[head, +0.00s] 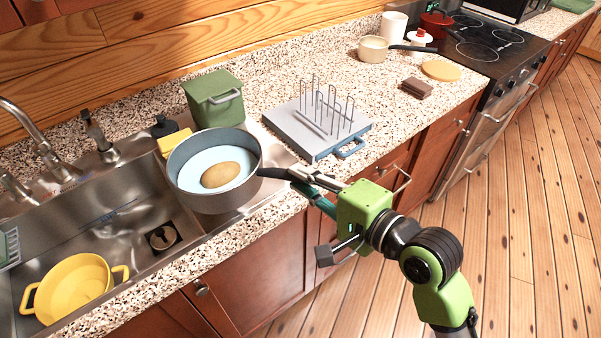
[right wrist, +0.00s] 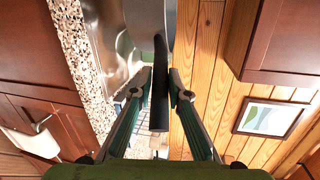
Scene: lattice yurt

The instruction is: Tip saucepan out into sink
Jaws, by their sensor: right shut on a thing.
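The saucepan (head: 212,200) is grey with a black handle (head: 274,173). It is held upright, or nearly so, above the right edge of the sink (head: 130,225). Inside it I see a pale blue content or base with a brown oval patch (head: 221,174). My right gripper (head: 300,178) is shut on the handle, to the right of the pan. In the right wrist view the black handle (right wrist: 160,100) lies between the fingers. My left gripper is not in view.
A yellow pot (head: 75,283) stands in the sink's left part, left of the drain (head: 163,237). The faucet (head: 35,130) is behind. A green bin (head: 214,97) and a rack (head: 322,125) stand on the counter. The sink's middle is clear.

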